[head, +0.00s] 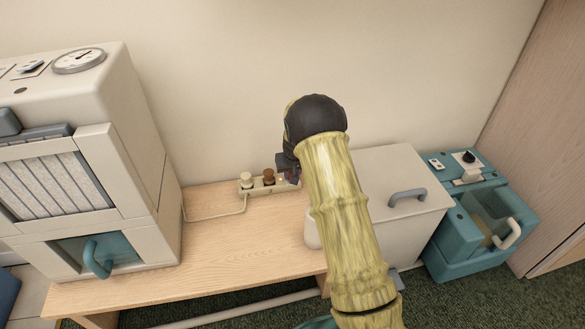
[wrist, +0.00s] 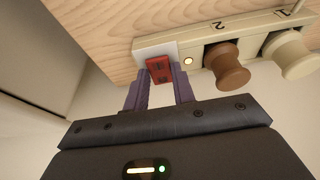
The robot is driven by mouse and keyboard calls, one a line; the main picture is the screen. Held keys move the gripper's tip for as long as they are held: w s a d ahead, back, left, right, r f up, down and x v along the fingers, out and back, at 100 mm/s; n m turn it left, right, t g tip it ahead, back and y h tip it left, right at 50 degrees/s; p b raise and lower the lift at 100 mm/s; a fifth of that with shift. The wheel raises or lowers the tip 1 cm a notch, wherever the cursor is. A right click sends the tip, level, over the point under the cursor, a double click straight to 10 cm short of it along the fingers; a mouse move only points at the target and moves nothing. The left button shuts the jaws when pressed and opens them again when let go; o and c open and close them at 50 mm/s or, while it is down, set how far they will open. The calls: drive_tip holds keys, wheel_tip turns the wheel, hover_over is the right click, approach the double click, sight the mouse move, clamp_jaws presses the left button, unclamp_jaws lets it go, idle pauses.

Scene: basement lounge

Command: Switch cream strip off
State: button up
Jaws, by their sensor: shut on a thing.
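The cream strip (head: 258,191) lies along the back of the wooden bench in the head view. It also shows in the wrist view (wrist: 200,43), with a red rocker switch (wrist: 159,69) on a white plate at its left end. A small lamp (wrist: 188,61) beside the switch glows yellowish. A brown plug (wrist: 228,66) and a cream plug (wrist: 290,52) stand in the sockets marked 2 and 1. My gripper (wrist: 159,85) has its two purple fingers on either side of the red switch, shut on it. In the head view, my arm partly hides the strip's right end.
The wooden bench (head: 225,245) is clear in front of the strip. A cream cabinet machine (head: 150,150) stands at left. A pale lidded box (head: 400,165) stands right of my arm, with a teal machine (head: 460,235) beyond it. A cable (head: 215,216) runs left from the strip.

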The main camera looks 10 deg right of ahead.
drive_tip(key=shift+w+a+r+g+p, duration=0.1)
drive_tip(key=shift+w+r+g+p, duration=0.2)
drive_tip(key=shift+p, duration=0.85)
drive_tip(key=shift+r+g+p, duration=0.1)
drive_tip(key=shift+g+p, duration=0.3)
drive_tip(key=shift+p, duration=0.7)
drive_tip(key=shift+f+g+p, duration=0.3)
drive_tip(key=shift+p, duration=0.25)
drive_tip(key=o, duration=1)
drive_tip(key=shift+r, duration=0.1)
drive_tip(key=r+p, duration=0.2)
drive_tip(key=r, duration=0.3)
drive_tip(key=s+r+p, duration=0.1)
drive_tip(key=r+p, duration=0.1)
drive_tip(key=r, duration=0.4)
drive_tip(key=s+r+p, duration=0.1)
drive_tip(key=r+p, duration=0.1)
drive_tip(key=r, duration=0.4)
drive_tip(key=shift+s, duration=0.15)
